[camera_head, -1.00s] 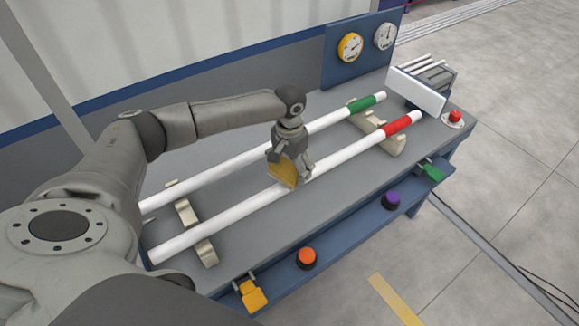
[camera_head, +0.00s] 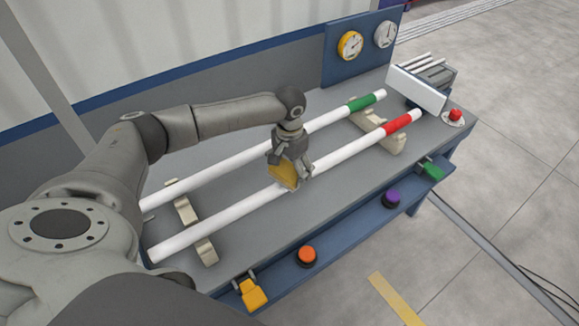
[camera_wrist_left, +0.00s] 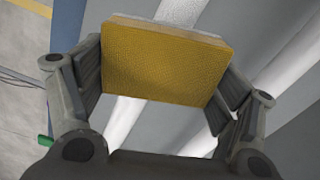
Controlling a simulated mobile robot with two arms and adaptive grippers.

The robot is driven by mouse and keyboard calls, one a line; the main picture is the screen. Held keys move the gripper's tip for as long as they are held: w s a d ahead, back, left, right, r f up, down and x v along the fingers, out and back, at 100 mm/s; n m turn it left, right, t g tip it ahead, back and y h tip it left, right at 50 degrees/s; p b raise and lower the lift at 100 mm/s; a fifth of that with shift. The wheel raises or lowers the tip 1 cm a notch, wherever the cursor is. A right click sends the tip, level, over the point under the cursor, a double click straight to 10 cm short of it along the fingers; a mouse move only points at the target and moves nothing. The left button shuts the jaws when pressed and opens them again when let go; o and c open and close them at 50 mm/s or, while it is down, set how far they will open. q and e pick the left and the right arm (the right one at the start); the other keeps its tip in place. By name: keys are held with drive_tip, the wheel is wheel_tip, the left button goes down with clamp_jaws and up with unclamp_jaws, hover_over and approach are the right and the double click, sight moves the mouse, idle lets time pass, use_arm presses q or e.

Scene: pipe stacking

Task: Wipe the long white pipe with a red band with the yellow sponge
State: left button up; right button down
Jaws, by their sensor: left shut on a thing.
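The long white pipe with a red band (camera_head: 232,213) lies nearer the table's front edge, across two beige supports, its red band (camera_head: 397,124) towards the right end. My left gripper (camera_head: 291,170) is shut on the yellow sponge (camera_head: 283,174) and holds it at the middle of this pipe. The sponge appears to touch the pipe; the contact itself is hidden. In the left wrist view the sponge (camera_wrist_left: 165,62) sits between both fingers, with its pale far side towards the pipe. My right gripper is not in view.
A white pipe with a green band (camera_head: 220,165) lies parallel behind. A rear panel holds a yellow gauge (camera_head: 350,45) and a white gauge.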

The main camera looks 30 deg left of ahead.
use_arm(q)
drive_tip(key=shift+f, duration=0.4)
drive_tip(key=shift+w+d+r, duration=0.1)
drive_tip(key=shift+w+d, duration=0.15)
drive_tip(key=shift+w, duration=0.35)
drive_tip(key=shift+w+d+f, duration=0.1)
drive_tip(key=shift+w+d, duration=0.2)
drive_tip(key=shift+w, duration=0.35)
drive_tip(key=shift+w+d+r, duration=0.1)
drive_tip(key=shift+w+d, duration=0.15)
drive_tip(key=shift+w, duration=0.35)
drive_tip(key=shift+p, duration=0.3)
drive_tip(key=shift+s+a+p, duration=0.25)
drive_tip(key=shift+s+p, duration=0.5)
drive_tip(key=shift+p, duration=0.25)
drive_tip(key=shift+s+a+p, duration=0.2)
drive_tip(key=shift+s+p, duration=0.3)
drive_tip(key=shift+s+a+p, duration=0.2)
drive_tip(key=shift+s+p, duration=0.3)
drive_tip(key=shift+s+a+f, duration=0.1)
drive_tip(key=shift+s+f, duration=0.2)
drive_tip(key=shift+f, duration=0.15)
